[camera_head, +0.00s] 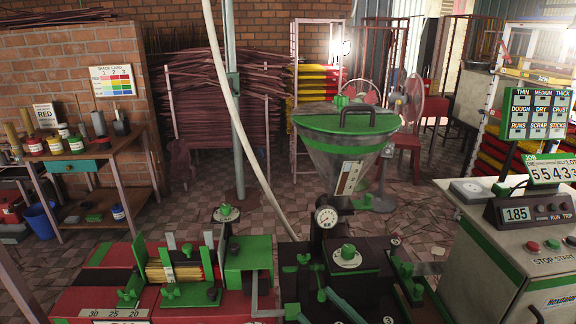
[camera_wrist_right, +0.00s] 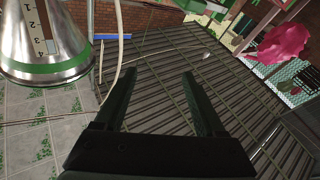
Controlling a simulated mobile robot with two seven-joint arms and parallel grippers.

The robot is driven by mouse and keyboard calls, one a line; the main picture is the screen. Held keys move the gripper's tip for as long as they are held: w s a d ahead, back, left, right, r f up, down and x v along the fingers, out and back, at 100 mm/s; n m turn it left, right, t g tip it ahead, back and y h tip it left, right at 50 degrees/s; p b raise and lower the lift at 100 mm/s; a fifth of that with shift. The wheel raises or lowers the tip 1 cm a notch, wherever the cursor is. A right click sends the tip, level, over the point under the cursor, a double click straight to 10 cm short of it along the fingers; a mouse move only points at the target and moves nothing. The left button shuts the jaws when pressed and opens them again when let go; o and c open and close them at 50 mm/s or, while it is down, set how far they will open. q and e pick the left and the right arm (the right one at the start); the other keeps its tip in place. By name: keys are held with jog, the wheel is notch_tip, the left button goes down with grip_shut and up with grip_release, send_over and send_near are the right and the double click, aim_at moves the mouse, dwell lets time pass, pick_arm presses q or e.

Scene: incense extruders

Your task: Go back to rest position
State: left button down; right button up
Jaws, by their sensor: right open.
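My right gripper (camera_wrist_right: 157,75) shows in the right wrist view, its two dark fingers apart with nothing between them. I cannot make it out clearly against the dark machine parts in the head view. A grey conical hopper (camera_head: 325,158) with a green lid (camera_head: 345,120) stands above the black extruder (camera_head: 350,278). It also shows in the right wrist view (camera_wrist_right: 22,45), at the upper left, apart from the fingers. A round gauge (camera_head: 327,216) sits below the hopper. My left gripper is not in view.
A red and green machine (camera_head: 100,300) holding a bundle of sticks stands at the lower left. A control cabinet (camera_head: 510,245) stands at the right. A workbench (camera_head: 85,155) with jars is at the left. A pale hose (camera_head: 235,110) hangs across the middle. Tiled floor lies behind.

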jog(key=s+d+f+m+g+h, duration=0.1)
jog(key=s+d+f+m+h, duration=0.3)
jog(key=f, duration=0.4)
jog(key=s+d+f+m+h, duration=0.2)
jog(key=d+f+m+h, duration=0.2)
jog(key=f+h, duration=0.3)
jog(key=s+d+f+m+g, duration=0.1)
jog(key=s+f+g, duration=0.1)
jog(key=s+f, duration=0.3)
jog(key=s+d+f+g+h, duration=0.1)
jog(key=s+f+g, duration=0.2)
jog(key=s+f, duration=0.2)
jog(key=shift+s+d+f+m+p, duration=0.3)
jog(key=shift+s+m+p, duration=0.1)
jog(key=shift+s, duration=0.3)
